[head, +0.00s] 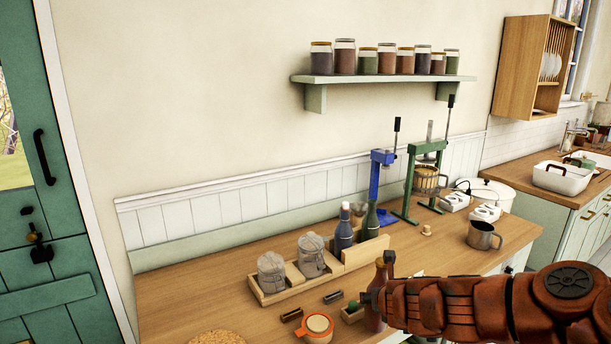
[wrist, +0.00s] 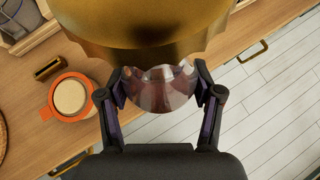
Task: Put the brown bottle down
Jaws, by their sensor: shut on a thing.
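The brown bottle (head: 379,312) is upright in the head view, at the front edge of the wooden counter. My gripper (head: 378,279) comes from the right and is shut on it. In the wrist view my gripper (wrist: 160,90) has a finger on each side of the clear, brownish glass of the bottle (wrist: 165,92). A large gold, ridged shape, apparently its cap, fills the top of that view. The bottle's base is hidden, so I cannot tell whether it touches the counter.
The wooden counter (head: 222,309) holds a wooden tray (head: 272,297) with jars and bottles. An orange-rimmed jar (head: 316,328), also in the wrist view (wrist: 70,97), stands nearby. A metal mug (head: 481,236) stands further right. Pale floor (wrist: 265,120) lies beyond the counter edge.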

